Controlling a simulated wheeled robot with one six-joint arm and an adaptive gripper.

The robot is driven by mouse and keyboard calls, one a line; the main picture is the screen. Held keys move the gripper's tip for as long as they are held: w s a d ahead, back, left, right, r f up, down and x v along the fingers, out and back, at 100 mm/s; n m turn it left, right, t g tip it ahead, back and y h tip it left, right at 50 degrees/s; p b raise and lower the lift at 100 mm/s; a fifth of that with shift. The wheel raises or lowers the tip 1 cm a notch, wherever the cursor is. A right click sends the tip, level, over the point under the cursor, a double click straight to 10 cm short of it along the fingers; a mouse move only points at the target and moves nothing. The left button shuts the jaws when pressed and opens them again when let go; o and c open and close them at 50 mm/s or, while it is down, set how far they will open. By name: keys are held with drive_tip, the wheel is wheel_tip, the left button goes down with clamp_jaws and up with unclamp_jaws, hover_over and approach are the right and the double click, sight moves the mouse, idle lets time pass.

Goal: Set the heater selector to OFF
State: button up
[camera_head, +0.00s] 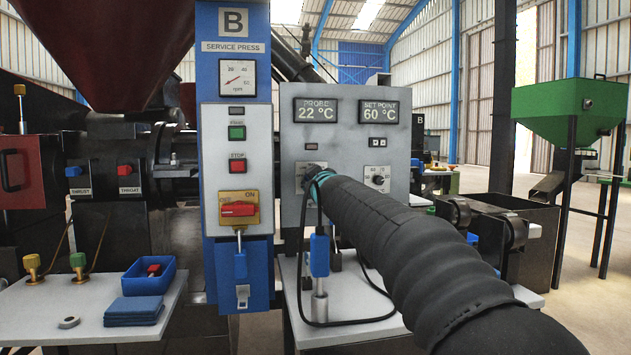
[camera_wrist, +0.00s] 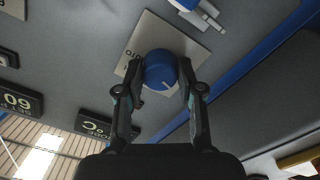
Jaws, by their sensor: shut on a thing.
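The heater selector is a round blue knob (camera_wrist: 160,70) on a pale label plate (camera_wrist: 196,47) in the wrist view. Its white pointer line aims to the lower right of that view. My gripper (camera_wrist: 160,82) is shut on the knob, with one finger at each side. In the head view my gripper (camera_head: 318,182) is at the left part of the grey control panel (camera_head: 340,140), and my arm hides the knob.
The panel has PROBE (camera_head: 315,111) and SET POINT (camera_head: 379,112) displays, reading 22 °C and 60 °C. A second knob (camera_head: 377,179) sits right of my arm. A blue column (camera_head: 233,263) with a red rotary switch (camera_head: 238,208) stands at the left. A looped black cable (camera_head: 305,305) hangs below my gripper.

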sight(312, 139)
drive_tip(key=shift+n, duration=0.6)
drive_tip(key=o, duration=1.2)
drive_tip(key=shift+c, duration=0.2)
drive_tip(key=shift+r, duration=0.2)
drive_tip(key=shift+r, duration=4.85)
